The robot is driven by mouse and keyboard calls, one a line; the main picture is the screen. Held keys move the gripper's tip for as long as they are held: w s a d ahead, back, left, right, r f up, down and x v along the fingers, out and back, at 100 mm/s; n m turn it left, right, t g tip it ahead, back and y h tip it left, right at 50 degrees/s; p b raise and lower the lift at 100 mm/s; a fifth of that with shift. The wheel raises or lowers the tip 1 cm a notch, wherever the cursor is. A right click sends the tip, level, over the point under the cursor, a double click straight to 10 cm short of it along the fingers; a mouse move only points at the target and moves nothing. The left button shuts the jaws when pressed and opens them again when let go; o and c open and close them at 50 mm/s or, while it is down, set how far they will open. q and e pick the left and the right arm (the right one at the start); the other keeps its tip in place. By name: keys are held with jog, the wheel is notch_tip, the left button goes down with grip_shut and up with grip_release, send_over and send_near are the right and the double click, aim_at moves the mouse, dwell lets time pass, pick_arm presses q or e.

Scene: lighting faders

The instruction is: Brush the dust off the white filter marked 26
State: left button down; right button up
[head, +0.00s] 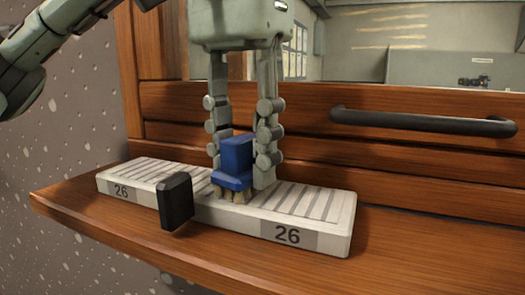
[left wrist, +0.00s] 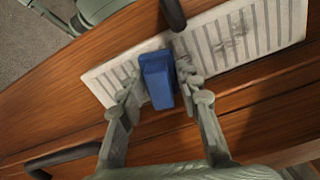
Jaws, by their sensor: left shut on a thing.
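The white filter (head: 335,215) is a long slab with grey slats, marked 26 at both ends of its front face. It lies flat on a wooden shelf. My left gripper (head: 240,165) is upright above its middle, its fingers shut on a blue brush (head: 237,155). The brush's tan bristles point down and appear to touch the filter's top. In the left wrist view the blue brush (left wrist: 157,78) sits between the fingertips (left wrist: 155,85). Dark smudges show on the filter (left wrist: 285,20) beside it. My right gripper is not in view.
A dark upright block (head: 175,200) stands at the filter's front edge, partly covering it. A long dark handle (head: 420,123) runs along the wooden panel behind. The wooden shelf (head: 400,250) is bare at the right front.

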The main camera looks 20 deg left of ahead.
pick_arm(q)
send_near(164, 175)
jog(key=shift+w+a+f, duration=0.1)
jog(key=shift+a+f, duration=0.5)
jog(key=shift+f, duration=0.35)
jog(key=shift+s+a+f, duration=0.1)
jog(key=shift+a+f, duration=0.55)
jog(key=shift+f, duration=0.25)
jog(key=shift+w+a+f, duration=0.1)
jog(key=shift+a+f, duration=0.5)
jog(key=shift+f, duration=0.35)
jog(key=shift+a+f, duration=0.1)
jog(key=shift+f, duration=0.05)
jog(key=shift+d+f, duration=0.15)
jog(key=shift+d, duration=1.75)
jog(key=shift+d+r, duration=0.15)
jog(key=shift+d, duration=1.55)
jog(key=shift+d+r, duration=0.15)
jog(key=shift+d, duration=1.55)
jog(key=shift+s+d+f, duration=0.1)
jog(key=shift+s+d, duration=0.05)
jog(key=shift+d, duration=1.55)
jog(key=shift+s+d+f, duration=0.1)
jog(key=shift+s+d, duration=0.05)
jog(key=shift+d, duration=1.55)
jog(key=shift+r, duration=0.1)
jog(key=shift+r, duration=2.95)
